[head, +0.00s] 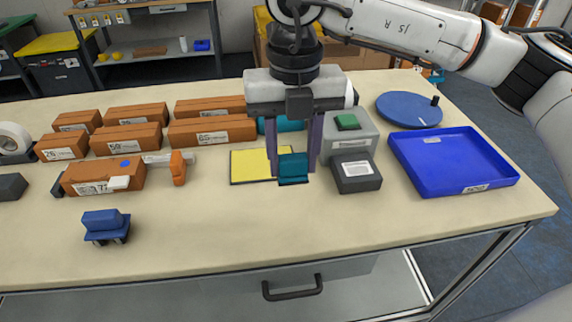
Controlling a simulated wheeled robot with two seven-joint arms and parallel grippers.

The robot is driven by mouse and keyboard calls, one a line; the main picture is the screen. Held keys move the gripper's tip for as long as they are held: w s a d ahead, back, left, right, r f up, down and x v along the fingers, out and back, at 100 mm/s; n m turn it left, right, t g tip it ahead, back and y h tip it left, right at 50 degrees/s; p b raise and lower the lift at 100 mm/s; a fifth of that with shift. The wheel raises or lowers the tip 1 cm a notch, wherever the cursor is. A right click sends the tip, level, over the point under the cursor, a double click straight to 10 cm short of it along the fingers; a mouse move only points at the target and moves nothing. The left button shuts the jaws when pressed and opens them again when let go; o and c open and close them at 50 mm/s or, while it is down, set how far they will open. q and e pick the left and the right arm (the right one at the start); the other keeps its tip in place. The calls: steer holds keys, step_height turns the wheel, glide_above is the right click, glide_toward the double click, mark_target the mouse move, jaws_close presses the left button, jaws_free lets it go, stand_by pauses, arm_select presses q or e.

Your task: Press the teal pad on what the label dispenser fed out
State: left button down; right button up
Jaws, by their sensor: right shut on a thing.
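My right gripper (293,170) points down over the table, its two dark fingers shut on the teal pad (293,167). The pad is low, at the right side of a yellow square mat (250,166); I cannot tell whether it touches the surface. Right of it stands a grey machine with a green top button (347,121), probably the label dispenser. A dark grey block (357,184) in front of it carries a white label (356,168) on top, a short way right of the pad. My left gripper is not in view.
Several brown boxes with labels (212,132) stand at the left, one with a blue dot (103,176). An orange-handled tool (178,168) is beside it. A blue stand (106,226) is at the front left, a blue tray (455,140) and round blue plate (409,109) at the right. The front middle is clear.

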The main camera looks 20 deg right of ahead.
steer(key=w+d, duration=0.3)
steer(key=d, duration=1.4)
steer(key=shift+w+a+f, duration=0.1)
steer(key=shift+f, duration=1.25)
steer(key=shift+a+f, duration=0.1)
steer(key=shift+f, duration=1.25)
steer(key=shift+f+b, duration=0.4)
steer(key=shift+f, duration=0.3)
steer(key=shift+r, duration=0.1)
step_height(320, 180, up, 7)
steer(key=p, duration=0.5)
